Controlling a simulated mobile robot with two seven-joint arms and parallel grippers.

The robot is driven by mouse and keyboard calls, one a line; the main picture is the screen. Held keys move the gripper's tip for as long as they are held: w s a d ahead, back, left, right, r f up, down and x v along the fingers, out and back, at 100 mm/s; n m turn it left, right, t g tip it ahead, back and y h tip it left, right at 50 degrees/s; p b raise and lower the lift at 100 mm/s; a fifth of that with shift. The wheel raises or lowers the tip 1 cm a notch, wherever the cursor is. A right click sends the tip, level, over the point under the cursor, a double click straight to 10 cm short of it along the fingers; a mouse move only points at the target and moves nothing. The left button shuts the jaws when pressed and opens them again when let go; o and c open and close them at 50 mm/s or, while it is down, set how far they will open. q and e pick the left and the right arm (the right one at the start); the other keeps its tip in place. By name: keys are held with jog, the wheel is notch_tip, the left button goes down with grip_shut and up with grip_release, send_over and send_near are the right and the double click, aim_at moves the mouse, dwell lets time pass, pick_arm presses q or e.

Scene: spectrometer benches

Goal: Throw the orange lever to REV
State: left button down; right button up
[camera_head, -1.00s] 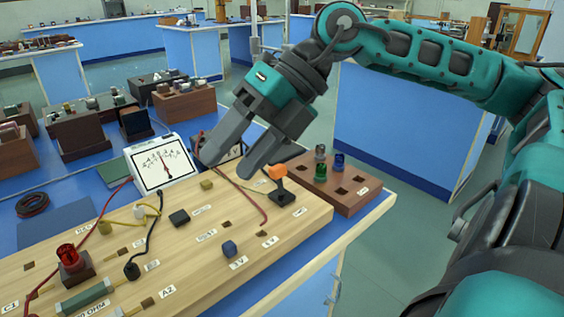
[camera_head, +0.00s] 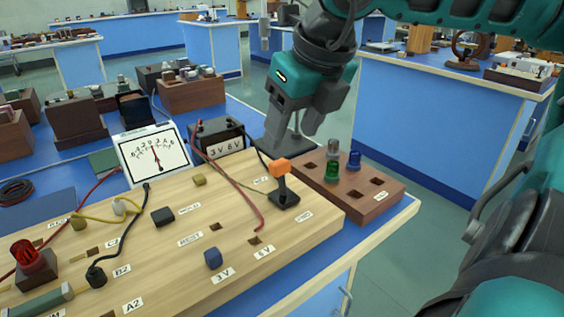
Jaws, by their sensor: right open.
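The orange lever (camera_head: 281,167) stands on a black base near the right end of the wooden board (camera_head: 205,262). Its orange top sits on a dark stem that looks nearly upright, and small labels lie by the base. The label wording is too small to read surely. My right gripper (camera_head: 292,132) is open and empty, pointing down above and just behind the lever's orange top, apart from it as far as I can see. My left gripper is not in view.
A brown block (camera_head: 378,207) with green, blue and grey plugs sits right of the lever. A dial meter (camera_head: 153,156) and a black 3V 6V box (camera_head: 218,138) stand behind the board. Red, yellow and black wires cross the board; its front right is fairly clear.

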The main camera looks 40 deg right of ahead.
aim_at(281, 162)
jog(key=b+x, duration=0.1)
jog(key=x, duration=0.5)
jog(key=shift+f, duration=0.15)
jog(key=shift+w+f, duration=0.3)
jog(key=shift+f, duration=0.15)
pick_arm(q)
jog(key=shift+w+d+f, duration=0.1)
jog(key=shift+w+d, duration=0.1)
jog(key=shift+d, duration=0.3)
pick_arm(e)
jog(key=shift+c, duration=0.2)
jog(key=c, duration=1)
jog(key=shift+w+d+g, duration=0.15)
jog(key=shift+w+g, duration=0.15)
jog(key=shift+g, duration=0.2)
jog(key=shift+w+f+g+p, duration=0.15)
jog(key=shift+w+g+p, duration=0.4)
jog(key=shift+g, duration=0.25)
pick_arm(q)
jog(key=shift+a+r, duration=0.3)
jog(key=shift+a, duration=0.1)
